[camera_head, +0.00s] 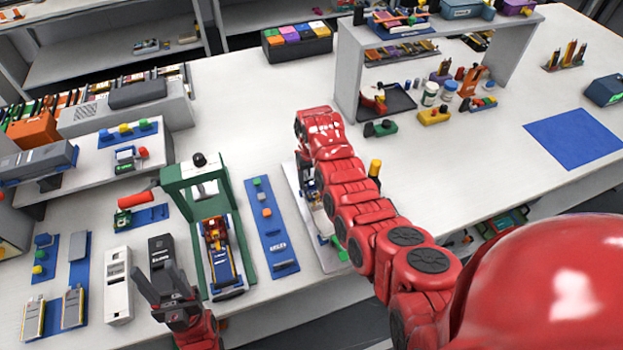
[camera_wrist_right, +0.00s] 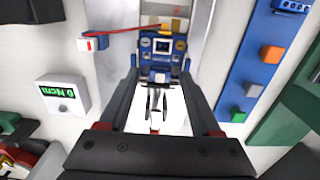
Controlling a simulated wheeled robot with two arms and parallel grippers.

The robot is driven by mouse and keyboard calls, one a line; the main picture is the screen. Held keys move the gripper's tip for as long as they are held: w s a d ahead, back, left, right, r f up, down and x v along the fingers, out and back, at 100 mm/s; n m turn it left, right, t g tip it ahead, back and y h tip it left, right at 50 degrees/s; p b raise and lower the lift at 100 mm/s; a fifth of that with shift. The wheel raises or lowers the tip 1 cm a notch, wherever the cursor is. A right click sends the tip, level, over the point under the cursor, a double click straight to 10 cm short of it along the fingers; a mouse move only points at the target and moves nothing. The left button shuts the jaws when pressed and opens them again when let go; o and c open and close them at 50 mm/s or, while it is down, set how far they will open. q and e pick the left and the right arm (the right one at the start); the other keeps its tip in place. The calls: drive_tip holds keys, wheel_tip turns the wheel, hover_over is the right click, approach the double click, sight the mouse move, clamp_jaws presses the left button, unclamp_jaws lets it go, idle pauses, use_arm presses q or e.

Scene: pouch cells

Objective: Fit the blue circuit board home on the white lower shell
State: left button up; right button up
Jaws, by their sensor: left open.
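The blue circuit board (camera_wrist_right: 160,62) shows in the right wrist view between the fingertips of my right gripper (camera_wrist_right: 160,72). The fingers stand wide, close along both sides of the board; I cannot tell whether they grip it. A white surface (camera_wrist_right: 172,115), possibly the white lower shell, shows below the board between the fingers. In the head view my right arm hides most of this spot; a blue part (camera_head: 307,176) shows beside the right wrist. My left gripper (camera_head: 160,285) is open and empty over the front left of the table, near a black device.
A green press frame (camera_head: 189,176) stands left of a blue strip (camera_head: 270,225) with small blocks. A white box with a green display (camera_wrist_right: 62,98) and a red cable (camera_wrist_right: 125,34) lie near the right gripper.

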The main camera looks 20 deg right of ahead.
drive_tip(key=shift+r, duration=0.1)
wheel_tip(320, 180, up, 4)
drive_tip(key=shift+w+r+b, duration=0.1)
drive_tip(key=shift+r+b, duration=0.1)
drive_tip(key=shift+b, duration=0.75)
wheel_tip(320, 180, up, 8)
drive_tip(key=p, duration=0.5)
wheel_tip(320, 180, up, 5)
hover_over(312, 183)
drive_tip(key=shift+f+p, duration=0.1)
drive_tip(key=shift+p, duration=0.35)
